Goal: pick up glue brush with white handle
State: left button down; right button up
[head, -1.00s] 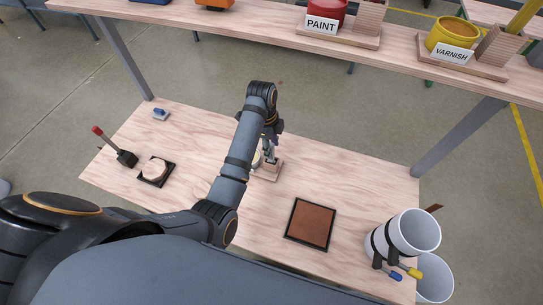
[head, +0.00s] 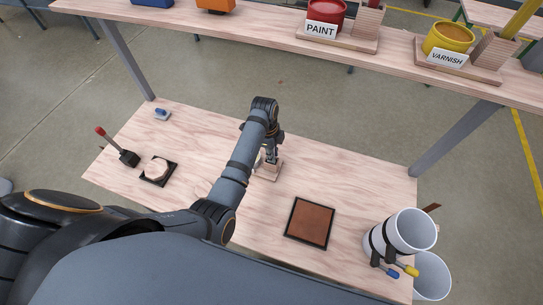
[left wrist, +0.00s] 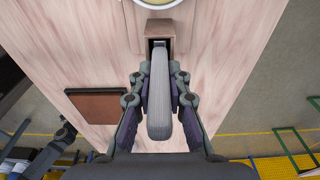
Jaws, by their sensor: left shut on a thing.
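The glue brush's pale grey-white ribbed handle (left wrist: 159,100) stands between the fingers of my left gripper (left wrist: 159,92) in the left wrist view. The gripper is shut on the handle. The handle's far end meets a small wooden holder (left wrist: 159,28), and the bristles are hidden there. My right gripper does not show.
A brown square pad in a dark frame (head: 310,223) lies right of the holder. A red-handled tool (head: 118,147) and a round piece on a dark base (head: 158,170) are at left. A shelf (head: 270,28) crosses behind.

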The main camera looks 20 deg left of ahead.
pick_arm(q)
notch_tip(320, 180, up, 7)
jog(key=shift+w+f+b, duration=0.1)
jog(key=shift+b, duration=0.6)
notch_tip(320, 180, up, 3)
jog(key=shift+r+p, duration=0.15)
jog(key=shift+p, duration=0.3)
jog(key=shift+a, duration=0.1)
dwell(0.8)
